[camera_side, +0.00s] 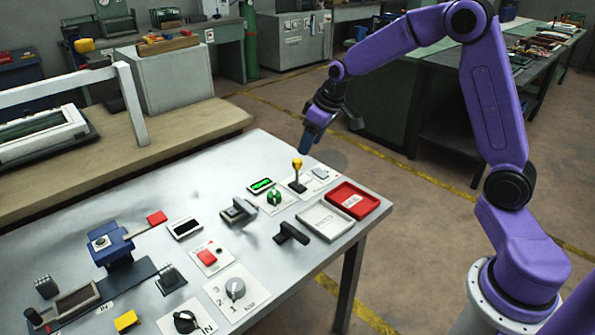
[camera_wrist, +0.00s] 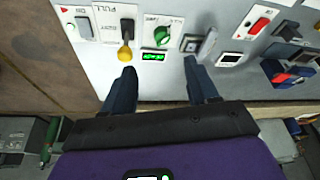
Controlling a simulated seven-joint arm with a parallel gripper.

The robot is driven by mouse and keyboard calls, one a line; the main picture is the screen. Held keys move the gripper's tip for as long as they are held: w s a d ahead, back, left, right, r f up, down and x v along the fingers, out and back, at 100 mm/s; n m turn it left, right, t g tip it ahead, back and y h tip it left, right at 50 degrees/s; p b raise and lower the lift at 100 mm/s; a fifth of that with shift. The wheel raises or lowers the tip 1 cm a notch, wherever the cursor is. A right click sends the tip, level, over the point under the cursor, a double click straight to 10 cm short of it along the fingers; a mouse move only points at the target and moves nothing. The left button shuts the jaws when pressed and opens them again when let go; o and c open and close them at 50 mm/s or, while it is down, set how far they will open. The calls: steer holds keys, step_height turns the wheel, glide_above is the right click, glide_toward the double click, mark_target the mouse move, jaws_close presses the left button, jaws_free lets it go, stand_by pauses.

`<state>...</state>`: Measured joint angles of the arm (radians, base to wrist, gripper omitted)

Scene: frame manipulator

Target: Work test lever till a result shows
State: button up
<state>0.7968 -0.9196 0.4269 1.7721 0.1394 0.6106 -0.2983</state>
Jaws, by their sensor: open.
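The test lever (camera_side: 297,176), a dark stem with a yellow knob, stands on a small white plate near the table's far edge. In the wrist view its yellow knob (camera_wrist: 125,54) lies just beyond the tip of the left finger. My gripper (camera_side: 308,147) is above and behind the lever in the side view, apart from it. In the wrist view my gripper (camera_wrist: 158,68) is open and empty, with the lever outside the gap.
A green knob (camera_side: 274,196) and a lit green display (camera_side: 261,185) neighbour the lever. A red tray (camera_side: 372,207) and a white tray (camera_side: 342,222) lie towards the table's right edge.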

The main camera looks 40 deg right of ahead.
steer(key=m, duration=0.1)
glide_toward(299, 167)
steer(key=shift+t+h, duration=0.3)
steer(key=shift+t, duration=0.1)
steer(key=x, duration=1.2)
steer(key=shift+d+f, duration=0.15)
steer(key=shift+f, duration=0.1)
